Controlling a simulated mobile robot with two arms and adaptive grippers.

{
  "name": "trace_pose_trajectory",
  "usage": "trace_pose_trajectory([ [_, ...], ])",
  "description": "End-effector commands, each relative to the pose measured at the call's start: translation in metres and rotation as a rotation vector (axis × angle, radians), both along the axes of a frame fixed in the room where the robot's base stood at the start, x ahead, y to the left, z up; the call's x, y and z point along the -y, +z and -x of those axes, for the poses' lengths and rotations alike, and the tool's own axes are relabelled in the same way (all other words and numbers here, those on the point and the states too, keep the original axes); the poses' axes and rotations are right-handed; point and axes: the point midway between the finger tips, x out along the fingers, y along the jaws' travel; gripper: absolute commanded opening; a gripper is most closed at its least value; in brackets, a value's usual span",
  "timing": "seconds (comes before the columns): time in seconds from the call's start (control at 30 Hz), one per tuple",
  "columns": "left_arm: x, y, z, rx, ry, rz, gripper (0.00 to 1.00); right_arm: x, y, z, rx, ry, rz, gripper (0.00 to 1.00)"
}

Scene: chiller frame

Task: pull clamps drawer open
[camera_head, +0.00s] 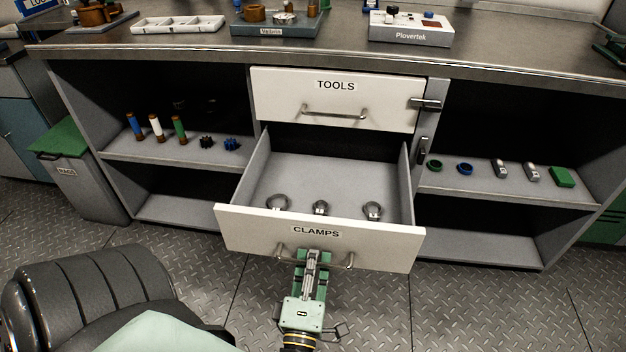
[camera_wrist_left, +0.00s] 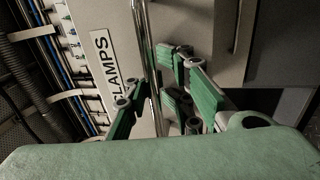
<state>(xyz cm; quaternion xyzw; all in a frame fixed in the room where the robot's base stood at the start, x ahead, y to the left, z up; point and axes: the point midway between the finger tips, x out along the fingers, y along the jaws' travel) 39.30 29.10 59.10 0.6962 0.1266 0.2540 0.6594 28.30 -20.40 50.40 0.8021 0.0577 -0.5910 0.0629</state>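The clamps drawer (camera_head: 240,227), white-fronted and labelled CLAMPS, stands pulled well out of the cabinet. Several metal ring clamps (camera_head: 320,207) lie inside it. My left gripper (camera_head: 313,259) is at the middle of the drawer's bar handle (camera_head: 349,262), below the label. In the left wrist view the handle bar (camera_wrist_left: 139,22) runs between the green fingers of my left gripper (camera_wrist_left: 154,88), which close in on it from both sides. The CLAMPS label also shows in the left wrist view (camera_wrist_left: 108,65). My right gripper is not in view.
The shut TOOLS drawer (camera_head: 285,95) is above. Open shelves on both sides hold coloured cylinders (camera_head: 156,127), gears and a green block (camera_head: 562,177). The worktop (camera_head: 340,50) carries trays. A green-lidded bin (camera_head: 85,185) stands left. Metal floor is clear to the right.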

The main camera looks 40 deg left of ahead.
Motion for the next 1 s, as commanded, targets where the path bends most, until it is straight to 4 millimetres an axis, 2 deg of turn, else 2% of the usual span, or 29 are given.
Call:
trace_pose_trajectory([
  [0.1, 0.000, 0.001, 0.000, 0.003, 0.001, -0.001, 0.28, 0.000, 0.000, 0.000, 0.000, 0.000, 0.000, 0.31],
  [0.47, 0.002, 0.001, 0.004, 0.004, 0.002, -0.002, 0.28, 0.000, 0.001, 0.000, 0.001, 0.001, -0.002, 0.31],
  [0.57, 0.008, -0.002, 0.014, 0.003, 0.002, -0.001, 0.28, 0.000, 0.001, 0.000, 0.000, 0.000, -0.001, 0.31],
  [0.8, 0.035, -0.012, 0.057, 0.000, 0.000, -0.002, 0.28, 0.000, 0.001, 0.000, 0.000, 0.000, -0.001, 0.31],
  [1.0, 0.053, -0.018, 0.087, 0.002, 0.001, -0.001, 0.28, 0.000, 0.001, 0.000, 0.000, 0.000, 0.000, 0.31],
])
